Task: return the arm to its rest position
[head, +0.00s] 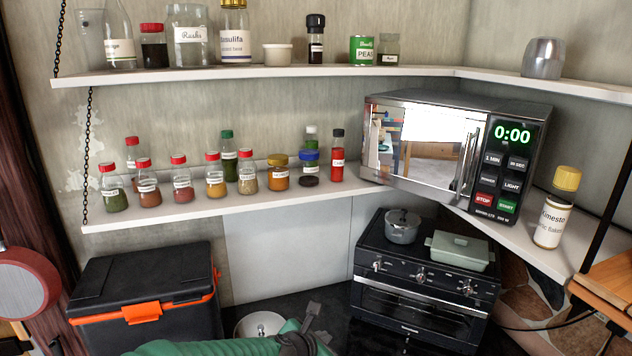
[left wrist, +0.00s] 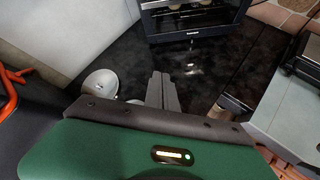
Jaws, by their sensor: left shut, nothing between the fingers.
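My left gripper (head: 314,309) shows at the bottom middle of the head view, at the end of my green arm. In the left wrist view its two grey fingers (left wrist: 161,78) are pressed together with nothing between them. They point out over a dark glossy counter (left wrist: 215,70) and touch no object that I can make out. My right gripper is in neither view.
A white bowl (head: 260,325) stands left of my gripper. A black toolbox (head: 140,275) with orange trim is farther left. A small oven (head: 425,300) carrying a pot and dish stands right. Shelves hold several jars and a microwave (head: 455,150).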

